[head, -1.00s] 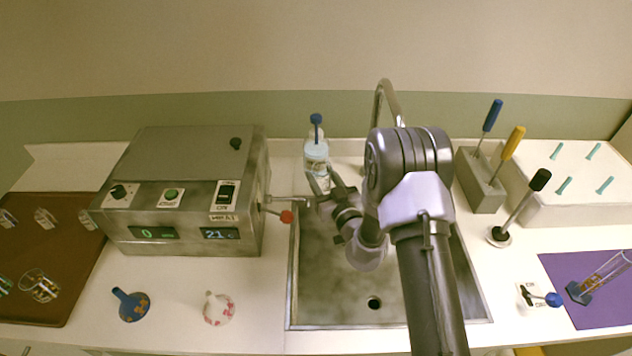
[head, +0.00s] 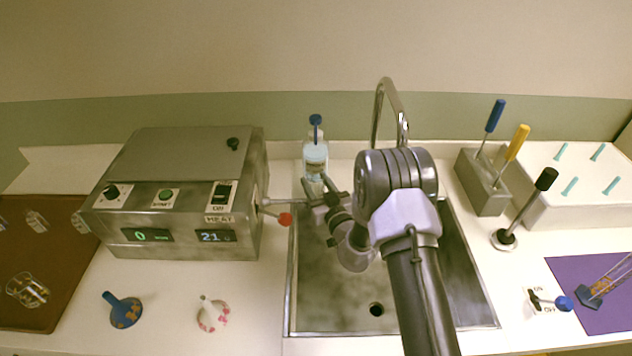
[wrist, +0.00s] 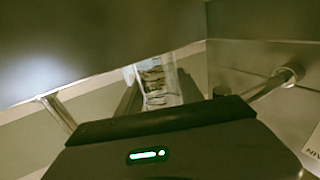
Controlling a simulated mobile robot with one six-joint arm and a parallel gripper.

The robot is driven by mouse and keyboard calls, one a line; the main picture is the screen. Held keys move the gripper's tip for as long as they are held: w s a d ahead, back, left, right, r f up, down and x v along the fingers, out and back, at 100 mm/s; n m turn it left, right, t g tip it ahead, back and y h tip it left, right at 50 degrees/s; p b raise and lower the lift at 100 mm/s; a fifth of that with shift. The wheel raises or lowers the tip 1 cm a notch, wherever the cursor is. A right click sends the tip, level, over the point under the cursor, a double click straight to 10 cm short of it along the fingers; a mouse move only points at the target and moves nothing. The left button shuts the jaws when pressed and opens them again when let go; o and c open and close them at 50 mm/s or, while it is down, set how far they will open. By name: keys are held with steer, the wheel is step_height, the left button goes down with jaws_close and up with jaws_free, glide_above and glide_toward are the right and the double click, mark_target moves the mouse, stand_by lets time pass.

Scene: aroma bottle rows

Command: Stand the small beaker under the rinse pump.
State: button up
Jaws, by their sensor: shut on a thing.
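The rinse pump (head: 315,155) looks to be the clear bottle with a blue pump top, standing behind the sink's back left corner. My gripper (head: 318,184) is just in front of the bottle's lower part, above the sink's back left edge. In the wrist view my gripper (wrist: 155,90) is shut on a clear glass thing with dark marks, which looks like the small beaker (wrist: 155,82). In the head view the beaker cannot be made out, and whether it touches the counter or the bottle cannot be told.
The grey heater box (head: 175,195) stands close left, its red-tipped lever (head: 284,219) reaching toward the sink (head: 340,290). A tap (head: 384,100) rises behind my arm. A brown tray (head: 50,270) with glassware is far left. A grey tool block (head: 482,185) stands right.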

steer(key=o, duration=1.1)
